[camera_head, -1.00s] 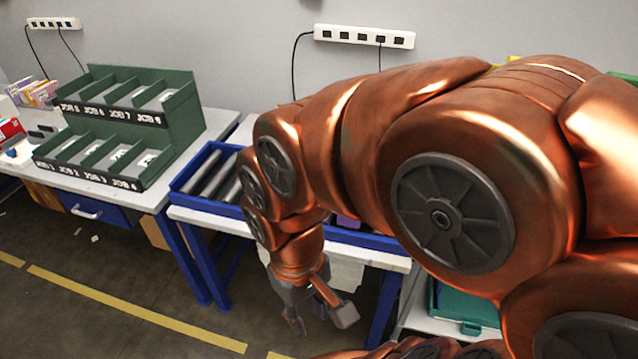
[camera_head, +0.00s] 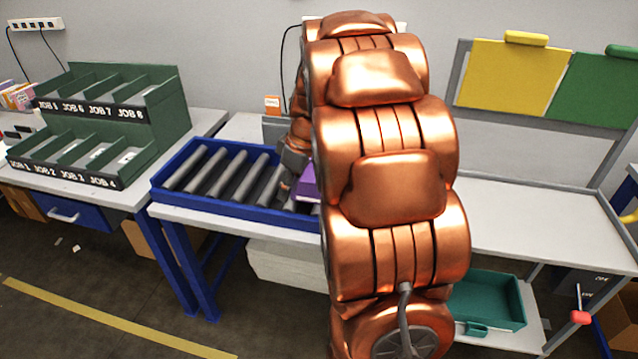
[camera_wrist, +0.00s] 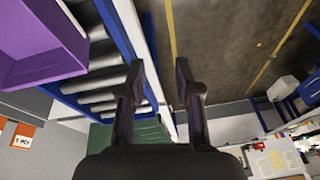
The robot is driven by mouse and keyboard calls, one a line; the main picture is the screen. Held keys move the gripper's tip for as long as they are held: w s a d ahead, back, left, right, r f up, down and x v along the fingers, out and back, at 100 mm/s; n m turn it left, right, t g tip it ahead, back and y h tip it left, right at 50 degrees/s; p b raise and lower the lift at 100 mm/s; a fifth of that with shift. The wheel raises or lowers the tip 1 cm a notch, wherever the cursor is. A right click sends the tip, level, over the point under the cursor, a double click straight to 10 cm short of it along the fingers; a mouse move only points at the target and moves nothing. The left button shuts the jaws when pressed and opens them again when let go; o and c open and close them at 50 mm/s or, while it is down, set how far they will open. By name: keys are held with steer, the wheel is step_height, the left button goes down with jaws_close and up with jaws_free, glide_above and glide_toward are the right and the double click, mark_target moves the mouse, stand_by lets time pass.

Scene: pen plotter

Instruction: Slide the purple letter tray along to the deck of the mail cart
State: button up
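The purple letter tray (camera_head: 309,181) shows in the head view at the right part of the blue-railed roller bed, mostly hidden behind my arm. It also shows in the wrist view (camera_wrist: 40,40) at the upper left, beside the rollers. My gripper (camera_wrist: 160,83) is open and empty in the wrist view, with the tray apart from its fingers. In the head view only part of its grey wrist end shows beside the tray. The mail cart's pale deck (camera_head: 530,225) lies right of my arm. Where the rollers meet the deck is hidden.
The blue rail (camera_head: 235,208) borders the rollers (camera_head: 225,175). A green job sorter (camera_head: 110,120) stands on the left table. A teal bin (camera_head: 490,300) sits below the deck, and yellow (camera_head: 505,75) and green panels stand behind it. The visible deck is clear.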

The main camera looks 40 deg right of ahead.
steer(key=n+t+b, duration=0.2)
steer(key=b, duration=0.1)
glide_toward(304, 201)
steer(key=v, duration=0.3)
steer(key=shift+w+a+r, duration=0.1)
steer(key=shift+w+a, duration=0.05)
steer(key=shift+w, duration=0.1)
steer(key=shift+a, duration=0.1)
steer(key=shift+p+x, duration=1.2)
steer(key=shift+x, duration=2.7)
steer(key=shift+s, duration=0.1)
steer(key=shift+c, duration=0.4)
jaws_close()
